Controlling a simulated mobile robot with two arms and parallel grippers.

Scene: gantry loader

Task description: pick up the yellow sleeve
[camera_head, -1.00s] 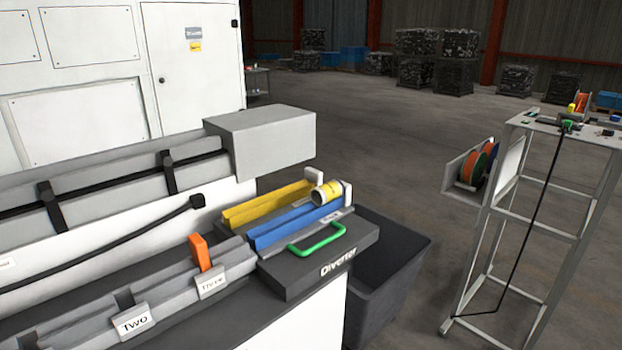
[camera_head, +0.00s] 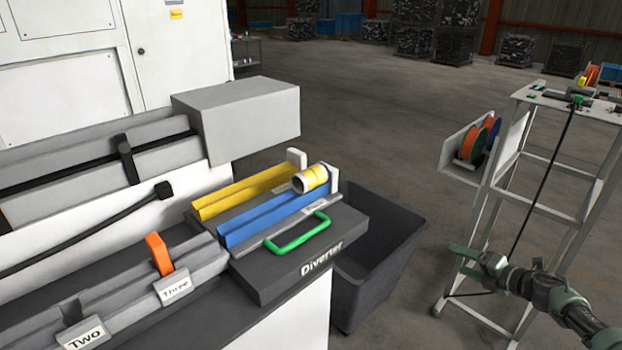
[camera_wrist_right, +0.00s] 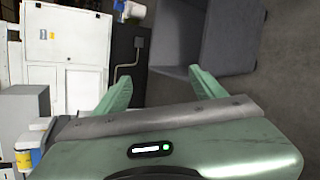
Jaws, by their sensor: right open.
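The yellow sleeve (camera_head: 316,177) is a short ring-shaped piece with a pale end. It lies at the right end of the blue channel (camera_head: 270,220) on the diverter, close to white end stops. A small yellow and white piece at the left edge of the right wrist view looks like the same sleeve (camera_wrist_right: 24,158). My right gripper (camera_head: 460,263) is at the lower right of the head view, well to the right of the sleeve and apart from it. Its green fingers are spread and empty in the right wrist view (camera_wrist_right: 160,82). My left gripper is not in view.
A yellow channel (camera_head: 240,192) runs beside the blue one. A green handle (camera_head: 300,235) sits on the diverter's front side. A dark bin (camera_head: 385,250) stands right of the diverter. A metal stand with spools (camera_head: 478,140) is at the right, behind my right arm. A grey box (camera_head: 240,120) overhangs behind.

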